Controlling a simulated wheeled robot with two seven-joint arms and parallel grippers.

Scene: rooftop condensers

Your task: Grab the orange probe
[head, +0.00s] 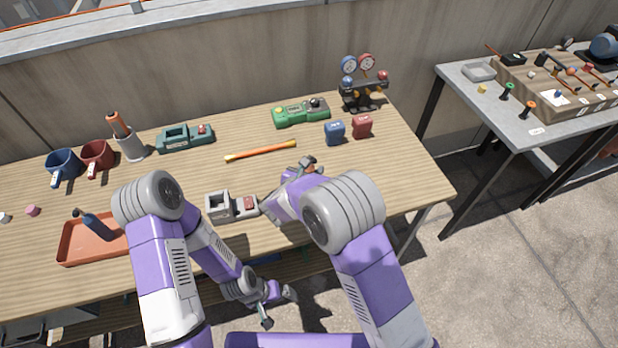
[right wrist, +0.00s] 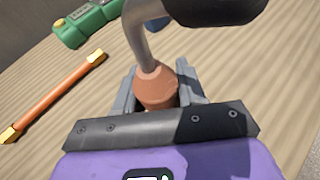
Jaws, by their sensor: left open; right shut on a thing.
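My right gripper (head: 303,172) is above the table near its front right part. It is shut on the orange probe, which has an orange-brown body (right wrist: 154,86), a bent grey neck and a dark head. In the right wrist view the gripper's fingers (right wrist: 157,92) stand on both sides of the body; its lower end is hidden behind the gripper. In the head view the probe is mostly hidden by the gripper and arm. My left gripper (head: 278,307) is open and empty, low in front of the table's edge.
A blue tool (head: 96,224) leans in the orange tray (head: 70,249). A grey device (head: 219,206) lies left of my right gripper. An orange rod with yellow ends (head: 260,151) and a green meter (head: 300,112) lie beyond. A grey cup (head: 131,148) holds an orange-brown stick (head: 117,124).

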